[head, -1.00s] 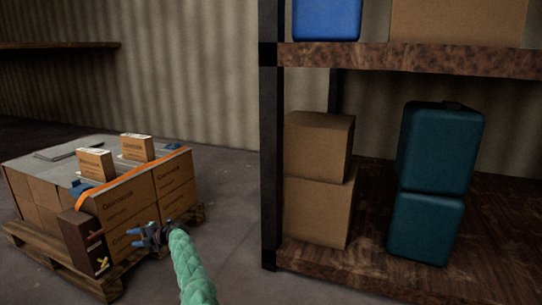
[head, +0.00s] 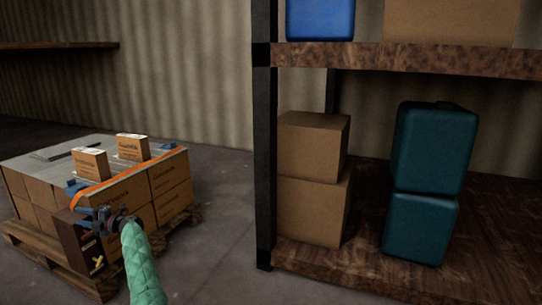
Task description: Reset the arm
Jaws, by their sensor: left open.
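My left arm, in a green quilted sleeve, comes up from the bottom of the head view. Its gripper (head: 92,216) is open, with nothing seen between the fingers. It is in front of the near corner of a pallet load of cartons (head: 140,203), overlapping a dark brown box (head: 78,243) in the picture. I cannot tell whether it touches the box. My right gripper is not in view.
Two small cartons (head: 90,163) stand on the load, beside an orange strap (head: 125,180). The wooden pallet (head: 60,272) is beneath. A shelf rack (head: 264,160) at right holds stacked cartons (head: 313,148) and teal containers (head: 432,150). Floor between is clear.

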